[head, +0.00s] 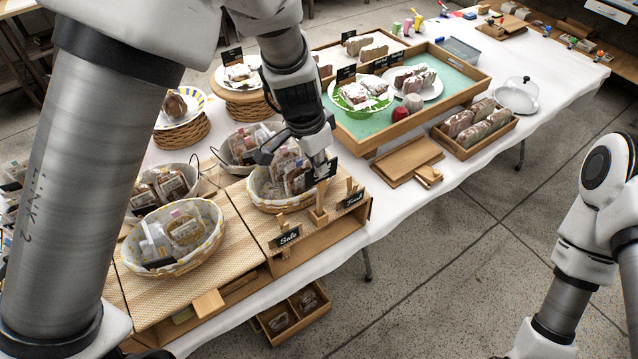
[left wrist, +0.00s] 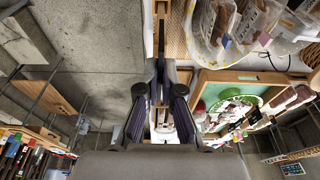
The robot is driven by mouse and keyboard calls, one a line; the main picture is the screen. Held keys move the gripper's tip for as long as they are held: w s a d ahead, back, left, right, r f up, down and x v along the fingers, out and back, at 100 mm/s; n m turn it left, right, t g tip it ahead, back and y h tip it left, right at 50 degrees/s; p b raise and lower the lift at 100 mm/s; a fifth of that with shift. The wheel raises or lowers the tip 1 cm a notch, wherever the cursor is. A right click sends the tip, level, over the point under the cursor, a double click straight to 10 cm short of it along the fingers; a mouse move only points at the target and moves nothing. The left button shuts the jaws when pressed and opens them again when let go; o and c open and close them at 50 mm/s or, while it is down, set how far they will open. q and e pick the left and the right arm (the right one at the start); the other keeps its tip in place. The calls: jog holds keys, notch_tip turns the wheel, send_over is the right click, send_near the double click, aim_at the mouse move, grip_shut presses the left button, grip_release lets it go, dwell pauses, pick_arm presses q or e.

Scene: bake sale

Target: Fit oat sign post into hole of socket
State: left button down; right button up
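My left gripper (head: 318,152) points down over the near edge of the striped display stand. A small dark sign plate (head: 326,170) with pale marks shows at its fingertips, and its lettering is too small to read. In the left wrist view the fingers (left wrist: 160,66) are close together around a thin piece, with a pale wooden stick (left wrist: 161,8) beyond the tips. Just below the gripper in the head view, a wooden socket (head: 319,216) stands upright on the stand's edge. Its hole is not clearly visible. The stick's lower end and the socket nearly overlap; I cannot tell whether they touch.
Black signs (head: 285,238) and (head: 353,199) stand on either side of the socket. A cloth-lined basket (head: 268,203) with wrapped goods is close behind it. Another basket (head: 150,268) stands left. A green-lined tray (head: 370,126) and wooden boards (head: 405,160) lie to the right.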

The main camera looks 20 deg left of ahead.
pick_arm(q)
jog(key=shift+w+r+p, duration=0.15)
jog(key=shift+r+p, duration=0.25)
jog(key=shift+r, duration=0.25)
jog(key=shift+r+p, duration=0.5)
jog(key=shift+r, duration=0.35)
jog(key=shift+r+p, duration=0.85)
jog(key=shift+r, duration=0.35)
